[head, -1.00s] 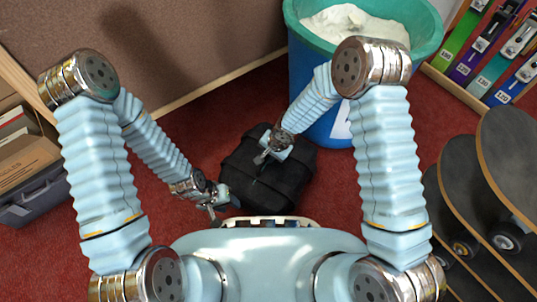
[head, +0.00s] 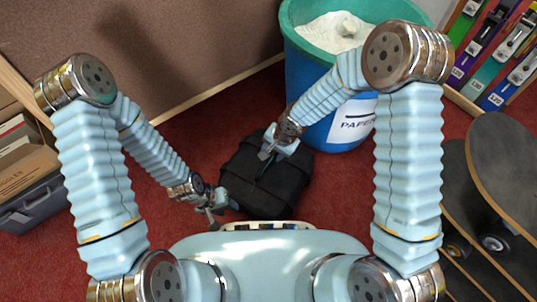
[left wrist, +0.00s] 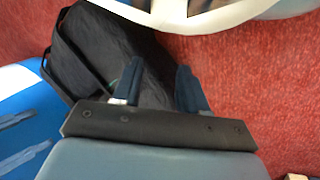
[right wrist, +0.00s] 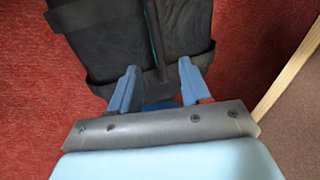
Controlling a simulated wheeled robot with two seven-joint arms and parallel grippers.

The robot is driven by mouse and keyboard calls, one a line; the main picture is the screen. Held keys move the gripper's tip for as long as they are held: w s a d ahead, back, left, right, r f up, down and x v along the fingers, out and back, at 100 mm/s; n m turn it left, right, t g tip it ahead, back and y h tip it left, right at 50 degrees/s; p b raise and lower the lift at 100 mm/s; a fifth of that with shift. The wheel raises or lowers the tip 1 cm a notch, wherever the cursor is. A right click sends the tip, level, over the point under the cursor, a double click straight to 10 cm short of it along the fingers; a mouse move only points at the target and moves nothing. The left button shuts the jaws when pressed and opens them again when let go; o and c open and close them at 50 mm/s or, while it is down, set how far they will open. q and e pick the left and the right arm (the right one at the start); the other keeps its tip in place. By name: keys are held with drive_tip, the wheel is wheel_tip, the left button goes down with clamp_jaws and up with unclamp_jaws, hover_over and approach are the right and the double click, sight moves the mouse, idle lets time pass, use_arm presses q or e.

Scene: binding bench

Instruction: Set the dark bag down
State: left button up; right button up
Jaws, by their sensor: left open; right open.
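The dark bag (head: 270,180) sits on the red carpet just in front of my base in the head view. It also fills the upper middle of the right wrist view (right wrist: 110,35) and the left of the left wrist view (left wrist: 110,60). My left gripper (head: 212,218) is open at the bag's left side, near its lower left corner. My right gripper (head: 265,156) is open over the bag's top, beside a dark strap or handle. In the right wrist view the strap (right wrist: 155,45) runs up between the open fingers. Whether the fingers touch the bag is unclear.
A blue bin (head: 335,105) with a green rim and white contents stands behind the bag. Skateboards (head: 510,180) lean at the right, and a rack of skis (head: 500,50) is behind. A grey crate (head: 35,200) stands at the left. Carpet left of the bag is clear.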

drive_tip(key=s+d+f+n, duration=0.1)
drive_tip(key=s+d+f, duration=0.1)
drive_tip(key=s, duration=0.3)
drive_tip(key=s+d+f+n, duration=0.2)
drive_tip(key=s+d, duration=0.2)
drive_tip(key=s, duration=0.1)
drive_tip(key=s+d+f+n+g+y, duration=0.1)
drive_tip(key=s+d+f, duration=0.2)
drive_tip(key=s, duration=0.2)
drive_tip(key=shift+s+d, duration=0.3)
drive_tip(key=shift+s, duration=0.05)
drive_tip(key=shift+a+r+p, duration=0.1)
drive_tip(key=shift+p, duration=0.2)
